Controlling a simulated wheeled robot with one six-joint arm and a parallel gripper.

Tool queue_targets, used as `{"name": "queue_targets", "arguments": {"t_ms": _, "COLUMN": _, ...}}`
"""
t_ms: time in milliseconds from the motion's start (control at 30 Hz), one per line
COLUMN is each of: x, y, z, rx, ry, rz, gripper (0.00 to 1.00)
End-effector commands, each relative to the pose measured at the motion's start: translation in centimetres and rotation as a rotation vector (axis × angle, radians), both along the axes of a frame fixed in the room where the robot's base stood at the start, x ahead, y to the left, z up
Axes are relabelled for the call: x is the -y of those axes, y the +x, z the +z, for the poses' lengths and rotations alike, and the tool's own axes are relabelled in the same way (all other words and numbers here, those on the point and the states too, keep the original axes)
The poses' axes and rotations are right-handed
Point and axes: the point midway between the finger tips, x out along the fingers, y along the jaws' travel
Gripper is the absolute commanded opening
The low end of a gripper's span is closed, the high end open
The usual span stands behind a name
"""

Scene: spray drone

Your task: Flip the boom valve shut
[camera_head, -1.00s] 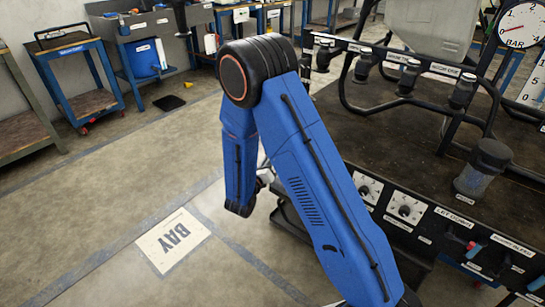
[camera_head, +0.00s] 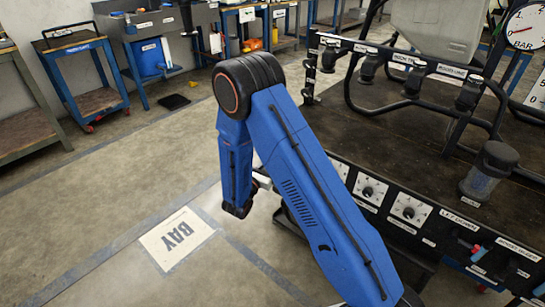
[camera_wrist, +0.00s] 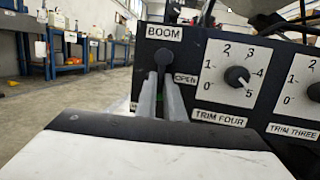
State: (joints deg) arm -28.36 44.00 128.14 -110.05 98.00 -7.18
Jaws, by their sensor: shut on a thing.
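In the wrist view, the boom valve (camera_wrist: 163,56) has a dark round knob under a white BOOM label (camera_wrist: 164,33) on the black panel. My gripper (camera_wrist: 161,86) reaches up to it with two grey fingers, shut on the valve's lever just below the knob. The fingers hide most of the lever. An OPEN label (camera_wrist: 186,78) sits to the right of the fingers. In the head view my blue arm hides the valve, and I cannot make out the fingers there.
To the right of the valve are the TRIM FOUR dial (camera_wrist: 237,77) and the TRIM THREE dial (camera_wrist: 314,92). In the head view, a black tubular frame (camera_head: 485,122) and a capped cylinder (camera_head: 488,170) stand right of my arm. The floor around the BAY sign (camera_head: 177,238) is clear.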

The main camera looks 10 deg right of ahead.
Motion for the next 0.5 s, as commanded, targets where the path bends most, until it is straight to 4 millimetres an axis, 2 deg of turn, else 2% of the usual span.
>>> {"name": "queue_targets", "arguments": {"t_ms": 433, "x": -0.05, "y": 0.11, "z": 0.09, "rx": 0.010, "ry": 0.007, "rz": 0.001, "gripper": 0.00}}
{"name": "queue_targets", "arguments": {"t_ms": 500, "x": -0.06, "y": 0.10, "z": 0.08, "rx": 0.010, "ry": 0.007, "rz": 0.000, "gripper": 0.23}}
